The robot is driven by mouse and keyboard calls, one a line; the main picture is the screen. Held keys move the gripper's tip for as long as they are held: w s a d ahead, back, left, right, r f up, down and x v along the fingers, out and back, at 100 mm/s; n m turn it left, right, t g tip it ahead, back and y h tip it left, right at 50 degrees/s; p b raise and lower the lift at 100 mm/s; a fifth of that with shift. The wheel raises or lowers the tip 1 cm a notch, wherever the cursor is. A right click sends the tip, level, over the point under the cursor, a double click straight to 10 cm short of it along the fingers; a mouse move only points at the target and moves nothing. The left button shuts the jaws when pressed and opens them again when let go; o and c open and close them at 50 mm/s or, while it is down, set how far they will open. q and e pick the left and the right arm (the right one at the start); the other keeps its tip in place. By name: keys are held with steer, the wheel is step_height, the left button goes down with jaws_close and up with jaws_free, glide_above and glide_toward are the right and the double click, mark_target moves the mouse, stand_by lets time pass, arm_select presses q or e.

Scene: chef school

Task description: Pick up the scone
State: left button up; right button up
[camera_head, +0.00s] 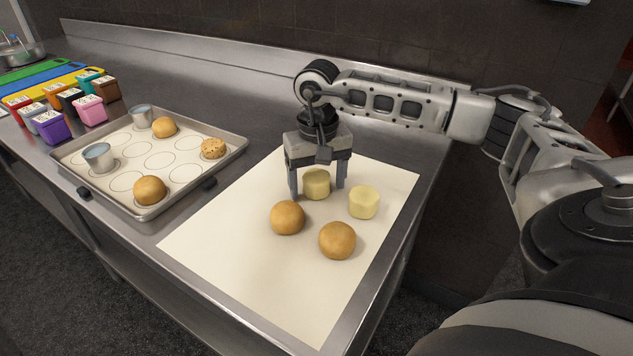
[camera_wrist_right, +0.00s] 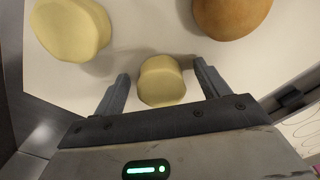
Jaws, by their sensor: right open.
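A pale yellow, short round piece that looks like a scone (camera_head: 317,186) stands on the white sheet (camera_head: 262,277). It also shows in the right wrist view (camera_wrist_right: 160,82). My right gripper (camera_head: 317,191) is open and points down, with one finger on each side of this scone. In the right wrist view a gap shows between the scone and each finger. A second pale piece of the same kind (camera_head: 364,203) stands to the right, outside the fingers. My left gripper is not in view.
Two brown round buns (camera_head: 287,217) (camera_head: 337,240) lie on the sheet near the scones. A baking tray (camera_head: 218,172) at left holds two buns, a speckled round piece (camera_head: 213,148) and two metal cups. Coloured boxes (camera_head: 51,127) stand at far left. The front part of the sheet is clear.

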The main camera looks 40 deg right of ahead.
steer(key=c, duration=1.1)
steer(key=shift+o, duration=0.2)
steer(key=shift+r, duration=0.15)
